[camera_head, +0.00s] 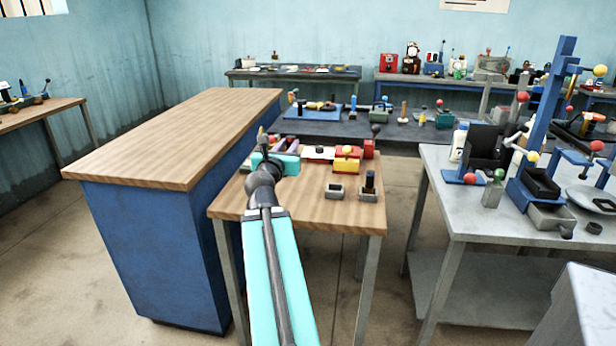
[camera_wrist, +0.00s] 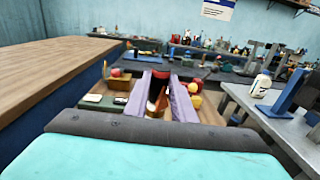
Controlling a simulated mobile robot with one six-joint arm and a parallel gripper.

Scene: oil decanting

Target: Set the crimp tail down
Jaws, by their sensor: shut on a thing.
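My gripper (camera_head: 285,145) is over the small wooden table, near its left back part. In the wrist view its two purple fingers (camera_wrist: 161,90) point away from the camera. A brown-red piece (camera_wrist: 157,104) shows between them, and they are shut on it; I take it to be the crimp tail. Its far end and underside are hidden by the fingers. In the head view my arm and gripper cover most of it, and I cannot tell whether it touches the table top.
The small wooden table (camera_head: 300,204) holds a yellow block (camera_head: 346,164), a red block (camera_head: 369,148) and two small grey holders (camera_head: 335,191). A tall blue cabinet with a wooden top (camera_head: 170,130) stands close on the left. A grey metal bench (camera_head: 470,215) is on the right.

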